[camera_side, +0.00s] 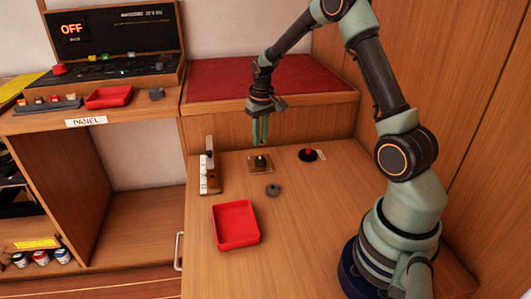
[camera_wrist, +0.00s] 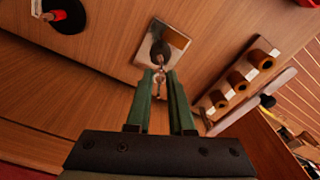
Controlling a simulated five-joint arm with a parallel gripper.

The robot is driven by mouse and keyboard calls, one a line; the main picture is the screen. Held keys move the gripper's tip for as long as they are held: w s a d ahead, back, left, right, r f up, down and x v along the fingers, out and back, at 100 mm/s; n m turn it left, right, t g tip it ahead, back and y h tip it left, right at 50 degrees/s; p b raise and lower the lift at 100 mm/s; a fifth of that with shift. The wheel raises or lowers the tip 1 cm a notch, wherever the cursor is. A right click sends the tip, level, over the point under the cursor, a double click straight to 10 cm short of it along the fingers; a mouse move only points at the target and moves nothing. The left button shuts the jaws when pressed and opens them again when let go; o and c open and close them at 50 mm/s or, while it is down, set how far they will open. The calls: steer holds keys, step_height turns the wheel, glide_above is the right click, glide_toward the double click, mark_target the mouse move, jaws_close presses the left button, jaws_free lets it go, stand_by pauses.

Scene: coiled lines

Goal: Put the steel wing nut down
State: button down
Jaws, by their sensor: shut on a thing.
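My gripper (camera_side: 260,141) hangs over the wooden table, above a small square plate (camera_side: 251,171) with a dark stud or knob on it. In the wrist view, my gripper (camera_wrist: 159,82) is shut on a small steel piece, the wing nut (camera_wrist: 159,84), held between the fingertips. The plate (camera_wrist: 176,37) and its dark knob (camera_wrist: 160,50) appear just beyond the tips. I cannot tell whether the nut touches the knob. The wing nut is too small to make out in the side view.
A black disc with a red peg (camera_side: 307,154) lies right of the plate. A small grey round part (camera_side: 272,190) and a red tray (camera_side: 236,242) are in front. A rack with brown rings (camera_side: 204,175) stands left. Bare table lies to the right.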

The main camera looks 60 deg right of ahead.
steer(key=s+r+m, duration=0.2)
steer(key=s+r, duration=0.5)
steer(key=r, duration=0.1)
step_height(320, 180, up, 4)
steer(key=m, duration=0.3)
glide_above(299, 184)
step_height(299, 184, down, 20)
steer(key=shift+r, duration=0.25)
steer(key=shift+f, duration=0.1)
steer(key=c, duration=0.8)
jaws_free()
